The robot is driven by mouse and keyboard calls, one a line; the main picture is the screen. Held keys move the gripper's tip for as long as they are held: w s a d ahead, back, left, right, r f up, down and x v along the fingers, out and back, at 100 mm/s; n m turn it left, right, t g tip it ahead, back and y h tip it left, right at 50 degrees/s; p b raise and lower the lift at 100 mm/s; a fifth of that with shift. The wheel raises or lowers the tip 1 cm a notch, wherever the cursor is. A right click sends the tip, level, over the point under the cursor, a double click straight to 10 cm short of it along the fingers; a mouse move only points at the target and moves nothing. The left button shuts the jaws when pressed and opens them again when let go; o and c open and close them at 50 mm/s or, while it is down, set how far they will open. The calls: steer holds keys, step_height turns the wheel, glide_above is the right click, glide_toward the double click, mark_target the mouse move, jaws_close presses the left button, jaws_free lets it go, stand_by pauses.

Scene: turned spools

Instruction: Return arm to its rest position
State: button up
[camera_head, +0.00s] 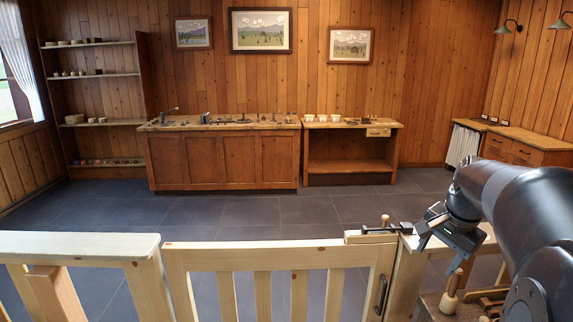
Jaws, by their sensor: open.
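My gripper (434,238) is at the right, at the end of my grey arm that reaches in from the right edge. It hangs tilted down beside the gate post, above the right end of the wooden fence. Its jaws are open, and I see nothing held between them. A wooden turned piece with a rounded lower end (449,298) stands just below the gripper, apart from it as far as I can tell. My arm hides part of the surface at the lower right.
A pale wooden gate (277,257) with a dark handle (381,294) and a latch (385,229) stands closed in front. A fence rail (75,246) runs left. Beyond lies clear grey floor (240,212), then a counter (218,160), a low table (350,165), shelves (100,121) and a drawer cabinet (517,143).

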steer(key=s+a+f+n+t, duration=0.1)
steer(key=s+a+f+n, duration=0.1)
steer(key=s+a+n, duration=0.3)
steer(key=s+a+f+n+t, duration=0.1)
steer(key=s+a+n, duration=0.5)
steer(key=s+a, duration=0.7)
steer(key=shift+s+a+f+n, duration=0.3)
steer(key=shift+a+f, duration=0.1)
steer(key=shift+a, duration=0.6)
